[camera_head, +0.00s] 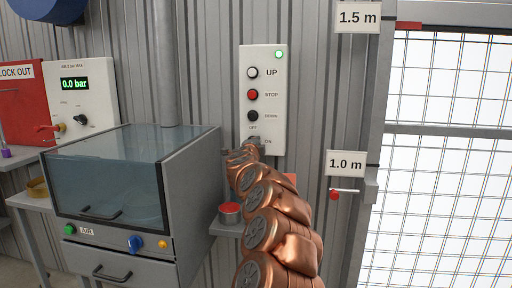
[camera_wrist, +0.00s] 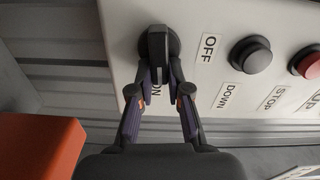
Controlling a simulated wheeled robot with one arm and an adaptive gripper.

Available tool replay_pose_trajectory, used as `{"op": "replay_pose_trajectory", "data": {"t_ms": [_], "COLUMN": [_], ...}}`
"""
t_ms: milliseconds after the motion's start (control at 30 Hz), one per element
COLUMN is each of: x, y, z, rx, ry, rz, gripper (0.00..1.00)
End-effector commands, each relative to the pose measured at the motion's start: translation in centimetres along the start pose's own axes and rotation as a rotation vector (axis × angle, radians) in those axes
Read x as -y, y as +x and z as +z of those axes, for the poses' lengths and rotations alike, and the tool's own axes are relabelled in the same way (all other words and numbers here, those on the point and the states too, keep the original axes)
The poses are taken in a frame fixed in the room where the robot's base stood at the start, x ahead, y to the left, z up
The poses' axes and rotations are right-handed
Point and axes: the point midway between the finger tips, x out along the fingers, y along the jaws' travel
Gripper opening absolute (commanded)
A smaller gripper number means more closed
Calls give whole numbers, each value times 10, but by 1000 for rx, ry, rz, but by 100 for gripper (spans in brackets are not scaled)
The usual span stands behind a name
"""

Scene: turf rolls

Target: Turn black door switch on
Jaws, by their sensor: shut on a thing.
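The black door switch (camera_wrist: 158,44) is a round rotary knob with a raised bar handle on the white control panel (camera_head: 278,62). In the wrist view its bar runs roughly up and down, its lower end on the side of the ON label (camera_wrist: 157,88). The OFF label (camera_wrist: 208,47) is to its right. My gripper (camera_wrist: 157,76) is shut on the switch handle, one finger on each side. The fingers partly hide the ON label. In the head view my gripper (camera_head: 254,143) is at the panel's lower end, and my arm hides most of the switch.
Above the switch are a black DOWN button (camera_head: 253,116), a red STOP button (camera_head: 253,94), a white UP button (camera_head: 252,72) and a lit green lamp (camera_head: 279,54). A glass-topped cabinet (camera_head: 195,200) stands left of my arm. A gridded door (camera_head: 445,180) is at right.

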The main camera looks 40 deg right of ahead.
Motion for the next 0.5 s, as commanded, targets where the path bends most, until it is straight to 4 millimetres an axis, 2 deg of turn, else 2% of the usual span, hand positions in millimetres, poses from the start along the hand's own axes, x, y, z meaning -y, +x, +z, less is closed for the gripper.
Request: {"op": "replay_pose_trajectory", "data": {"t_ms": [33,500], "x": [-5,-5], "y": [0,1], "z": [1,-1], "rx": [1,-2], "ry": [26,127], "rz": [4,3], "gripper": [0,0]}}
